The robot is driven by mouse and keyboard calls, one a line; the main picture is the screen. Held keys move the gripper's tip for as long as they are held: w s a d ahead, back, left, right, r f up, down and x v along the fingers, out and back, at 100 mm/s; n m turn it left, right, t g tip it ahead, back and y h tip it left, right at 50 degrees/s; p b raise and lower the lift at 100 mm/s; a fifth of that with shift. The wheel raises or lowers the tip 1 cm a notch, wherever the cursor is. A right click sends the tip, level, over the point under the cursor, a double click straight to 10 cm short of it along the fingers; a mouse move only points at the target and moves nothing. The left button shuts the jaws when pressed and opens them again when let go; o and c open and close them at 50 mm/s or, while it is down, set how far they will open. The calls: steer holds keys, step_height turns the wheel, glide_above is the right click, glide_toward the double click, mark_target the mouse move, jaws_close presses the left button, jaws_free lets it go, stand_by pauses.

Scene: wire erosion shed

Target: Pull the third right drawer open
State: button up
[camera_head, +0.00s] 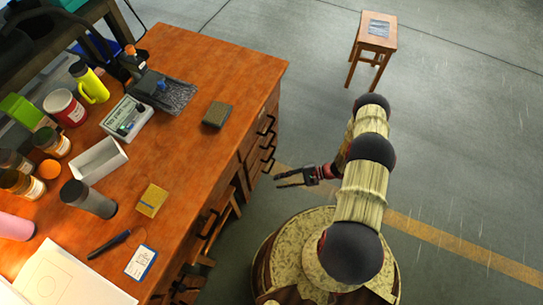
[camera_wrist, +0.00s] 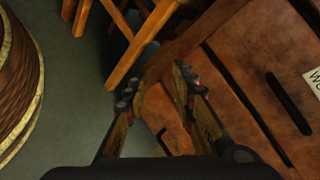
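The wooden desk (camera_head: 228,58) has a stack of drawers on its right side. Several black handles show there, and the lowest visible one (camera_head: 268,163) is nearest my gripper (camera_head: 290,179). My gripper is just right of the drawer fronts, apart from them in the head view. In the wrist view, my gripper (camera_wrist: 156,88) has its two fingers spread, with no object held between them. A drawer front with a dark handle (camera_wrist: 288,104) is at right. I cannot tell which drawer is the third.
A stool (camera_head: 375,40) stands on the floor at the back. Wooden legs (camera_wrist: 140,45) stand close by at the top of the wrist view. The desktop holds a mug (camera_head: 66,108), jars, boxes and a notebook (camera_head: 60,278).

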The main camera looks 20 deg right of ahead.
steer(key=w+f+t+h, duration=0.1)
steer(key=w+f+t, duration=0.3)
steer(key=f, duration=0.2)
steer(key=n+t+h, duration=0.2)
steer(key=n+t, duration=0.1)
glide_toward(272, 154)
steer(key=w+a+f, duration=0.1)
steer(key=a, duration=0.1)
steer(key=shift+n, duration=0.3)
steer(key=shift+b+x, duration=1.35)
steer(key=shift+x, duration=2.7)
steer(key=shift+w+d, duration=0.15)
steer(key=shift+d, duration=0.05)
steer(key=shift+c, duration=1.4)
steer(key=c, duration=0.4)
steer(key=shift+f, duration=0.1)
